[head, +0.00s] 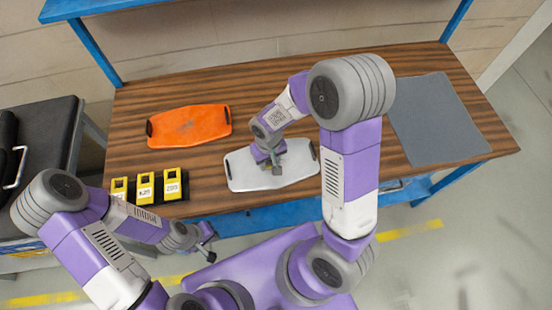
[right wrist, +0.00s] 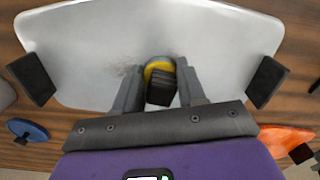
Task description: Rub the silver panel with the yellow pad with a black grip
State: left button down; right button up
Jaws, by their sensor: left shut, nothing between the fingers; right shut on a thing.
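The silver panel (head: 243,176) lies flat near the front middle of the table, with black end pieces. It fills much of the right wrist view (right wrist: 90,45), where a dark smudge (right wrist: 124,72) shows on its surface. My right gripper (head: 276,168) is over the panel, shut on the black grip of the yellow pad (right wrist: 158,68). The pad is over the panel beside the smudge and appears to be on its surface; exact contact is hard to tell. The pad is hidden in the head view. My left gripper (head: 208,253) is shut and empty, off the table's front edge.
An orange panel (head: 188,125) lies at the back left of the wooden table (head: 270,88). Several yellow blocks (head: 145,188) stand in a black holder at the front left. A grey mat (head: 437,118) covers the right end. A blue disc (right wrist: 28,130) shows in the right wrist view.

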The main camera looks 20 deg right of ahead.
aim_at(289, 161)
jog(key=shift+w+a+r, duration=0.1)
jog(key=shift+w+a, duration=0.15)
jog(key=shift+a, duration=0.85)
jog(key=shift+w+a, duration=0.2)
jog(key=shift+a, duration=0.85)
jog(key=shift+a+b, duration=0.1)
jog(key=shift+b, duration=0.25)
jog(key=shift+s+d+f, duration=0.1)
jog(key=shift+s+d, duration=0.05)
jog(key=shift+d, duration=0.45)
jog(key=shift+s+d+f, duration=0.15)
jog(key=shift+d, duration=0.5)
jog(key=shift+s+d+f, duration=0.1)
jog(key=shift+s+d, duration=0.05)
jog(key=shift+d, duration=0.45)
jog(key=shift+s+d, duration=0.1)
jog(key=shift+d, duration=0.15)
jog(key=shift+c, duration=0.5)
jog(key=shift+s+d+r+p, duration=0.1)
jog(key=shift+s+d, duration=0.1)
jog(key=shift+d, duration=1)
jog(key=shift+s+d+r+p, duration=0.1)
jog(key=shift+s+d, duration=0.05)
jog(key=shift+d, duration=1)
jog(key=shift+s+d+r+p, duration=0.1)
jog(key=shift+s+d, duration=0.1)
jog(key=shift+d, duration=1)
notch_tip(289, 161, up, 6)
jog(key=p, duration=0.5)
